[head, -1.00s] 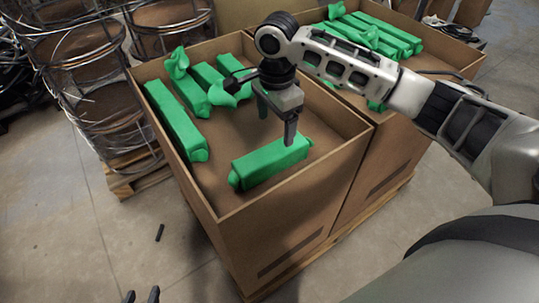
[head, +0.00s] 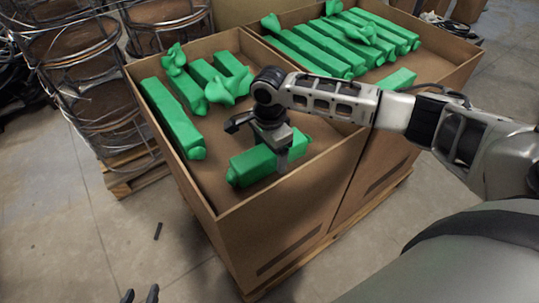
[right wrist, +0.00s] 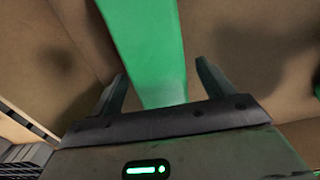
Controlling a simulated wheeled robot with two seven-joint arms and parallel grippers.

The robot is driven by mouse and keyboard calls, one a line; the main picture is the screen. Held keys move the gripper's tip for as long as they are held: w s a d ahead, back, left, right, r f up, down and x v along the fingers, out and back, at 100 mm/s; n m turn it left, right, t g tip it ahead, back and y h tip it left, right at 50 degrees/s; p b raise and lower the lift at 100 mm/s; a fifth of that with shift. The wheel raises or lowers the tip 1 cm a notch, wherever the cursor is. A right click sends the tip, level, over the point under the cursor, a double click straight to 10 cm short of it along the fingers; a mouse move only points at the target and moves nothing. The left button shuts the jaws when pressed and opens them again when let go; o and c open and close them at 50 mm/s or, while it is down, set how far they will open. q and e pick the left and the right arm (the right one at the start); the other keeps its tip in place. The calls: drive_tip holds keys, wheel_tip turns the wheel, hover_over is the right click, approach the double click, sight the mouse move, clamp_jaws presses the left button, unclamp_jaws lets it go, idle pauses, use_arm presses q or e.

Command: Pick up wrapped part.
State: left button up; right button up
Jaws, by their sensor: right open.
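A green wrapped part (head: 250,166) lies on the floor of the near cardboard box, close to its front wall. My right gripper (head: 276,158) is down over this part in the head view and hides part of its middle. In the right wrist view, the green part (right wrist: 148,50) runs between the two open fingers of the right gripper (right wrist: 160,92), with a gap on each side. My left gripper (head: 140,296) shows only as two separated fingertips at the bottom edge of the head view, over the floor, with nothing between them.
Several other green wrapped parts (head: 176,118) lie farther back in the near box (head: 232,214). A second box (head: 440,80) beside it also holds several. The box walls surround my right gripper. Wire baskets (head: 95,85) stand at the left.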

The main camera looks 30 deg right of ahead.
drive_tip(key=shift+c, duration=0.3)
drive_tip(key=c, duration=1)
drive_tip(key=shift+r, duration=0.1)
drive_tip(key=shift+c, duration=1.3)
